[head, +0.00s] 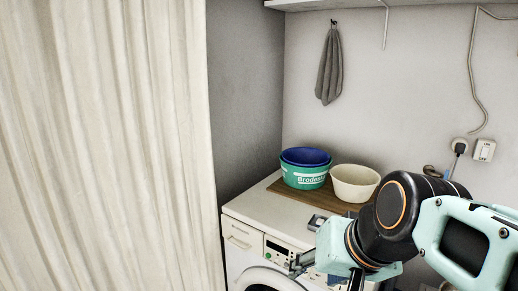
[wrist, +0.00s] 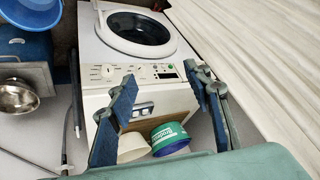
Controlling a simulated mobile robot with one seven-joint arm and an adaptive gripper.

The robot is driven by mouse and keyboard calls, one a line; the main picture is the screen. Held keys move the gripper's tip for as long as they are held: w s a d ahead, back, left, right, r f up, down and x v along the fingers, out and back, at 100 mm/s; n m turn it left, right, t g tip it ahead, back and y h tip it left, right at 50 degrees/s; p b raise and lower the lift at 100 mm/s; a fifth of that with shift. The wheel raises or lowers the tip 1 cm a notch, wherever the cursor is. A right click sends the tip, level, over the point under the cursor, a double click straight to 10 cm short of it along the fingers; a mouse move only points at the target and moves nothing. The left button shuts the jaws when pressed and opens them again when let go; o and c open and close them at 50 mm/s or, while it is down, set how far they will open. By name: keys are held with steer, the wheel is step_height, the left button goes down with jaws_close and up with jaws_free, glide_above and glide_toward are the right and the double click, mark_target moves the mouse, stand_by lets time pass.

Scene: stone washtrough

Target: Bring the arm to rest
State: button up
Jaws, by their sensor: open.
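My gripper (head: 328,270) is in front of the washing machine (head: 240,236), near its top front edge, at the lower right of the head view. In the wrist view the fingers of my gripper (wrist: 161,76) stand wide apart with nothing between their tips. The machine's control panel (wrist: 150,72) shows behind them, beyond the gap. My arm comes in from the right and hides part of the machine front.
On the machine, a wooden board (head: 338,205) bears a teal tub (head: 303,180), blue inside, and a cream bowl (head: 354,184). A small grey item (head: 318,222) lies nearer the front. A curtain (head: 105,150) fills the left. A steel bowl (wrist: 18,96) shows in the wrist view.

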steer(key=s+d+f+n+h, duration=0.1)
steer(key=s+d+f+h, duration=0.15)
steer(key=s, duration=0.35)
step_height(320, 180, up, 17)
steer(key=p, duration=1.6)
steer(key=shift+d+g+p, duration=0.3)
steer(key=shift+d, duration=0.1)
steer(key=shift+s+f, duration=0.1)
